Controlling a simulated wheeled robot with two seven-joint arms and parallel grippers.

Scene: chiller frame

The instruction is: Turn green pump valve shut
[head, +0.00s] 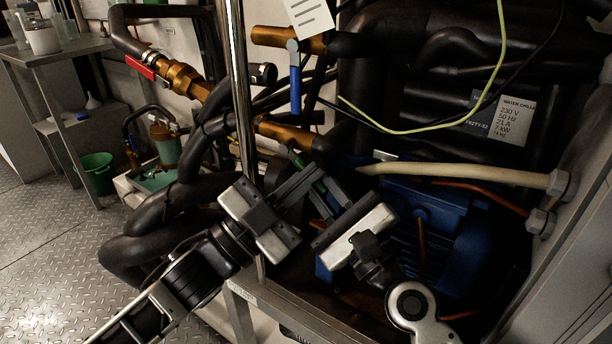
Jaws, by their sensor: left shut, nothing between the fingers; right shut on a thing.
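The green pump valve handle (321,187) shows as a small green strip in the middle of the head view, mostly hidden by my grippers. My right gripper (327,203) comes from the lower right and is shut on the green handle, its fingers pointing up and left. My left gripper (293,184) comes from the lower left. It is shut and empty, with its fingers close to the left of the handle. Whether it touches the handle or the pipe cannot be told. The valve body behind the fingers is hidden.
A blue valve handle (295,88) hangs above, and a red one (140,68) is at upper left. A vertical metal post (241,100) stands beside my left gripper. The blue pump (440,225), hoses and a yellow-green wire (420,130) crowd the right. Diamond-plate floor (60,260) is open at left.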

